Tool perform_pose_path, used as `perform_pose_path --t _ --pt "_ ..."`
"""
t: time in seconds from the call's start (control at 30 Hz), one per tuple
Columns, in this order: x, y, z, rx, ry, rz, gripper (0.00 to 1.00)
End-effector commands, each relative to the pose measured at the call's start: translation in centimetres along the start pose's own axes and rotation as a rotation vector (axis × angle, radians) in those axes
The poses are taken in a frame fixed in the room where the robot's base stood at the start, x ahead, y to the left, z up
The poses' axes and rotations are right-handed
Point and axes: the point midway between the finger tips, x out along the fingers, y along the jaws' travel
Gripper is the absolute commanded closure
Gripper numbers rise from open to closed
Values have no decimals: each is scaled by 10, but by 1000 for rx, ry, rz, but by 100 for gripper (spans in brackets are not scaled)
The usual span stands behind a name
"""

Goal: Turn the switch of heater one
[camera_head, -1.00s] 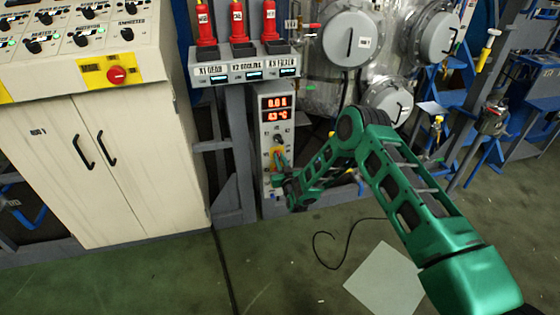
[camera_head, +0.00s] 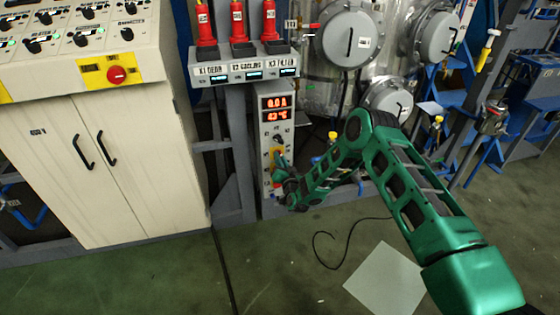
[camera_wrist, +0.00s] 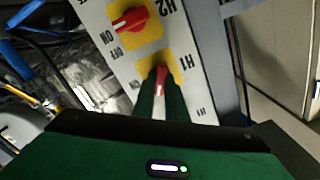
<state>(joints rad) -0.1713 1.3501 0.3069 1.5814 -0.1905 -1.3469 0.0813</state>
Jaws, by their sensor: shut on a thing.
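The heater panel (camera_head: 268,128) is a narrow upright grey-white box with two red digital readouts (camera_head: 276,109). In the wrist view its H1 switch (camera_wrist: 160,78) is a red knob with a white mark on a yellow plate. My gripper (camera_wrist: 161,86) is shut on this H1 knob, one green finger on each side; the fingers hide part of the knob and plate. The H2 switch (camera_wrist: 130,19), also red on yellow, sits beside it with OFF and ON labels. In the head view my gripper (camera_head: 276,160) is at the panel's lower half.
Three red-handled units (camera_head: 238,25) sit above the panel. Round metal flanges (camera_head: 348,35) are at the right. A white sheet (camera_head: 385,280) and a black cable (camera_head: 325,250) lie on the floor.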

Motion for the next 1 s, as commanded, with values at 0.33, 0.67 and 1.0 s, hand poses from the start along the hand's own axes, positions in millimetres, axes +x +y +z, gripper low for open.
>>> perform_pose_path --t 0.33,0.67,1.0 --pt "0 6 0 327 0 5 100" --pt "-1 9 1 634 2 7 100" --pt "0 11 1 882 4 8 100"
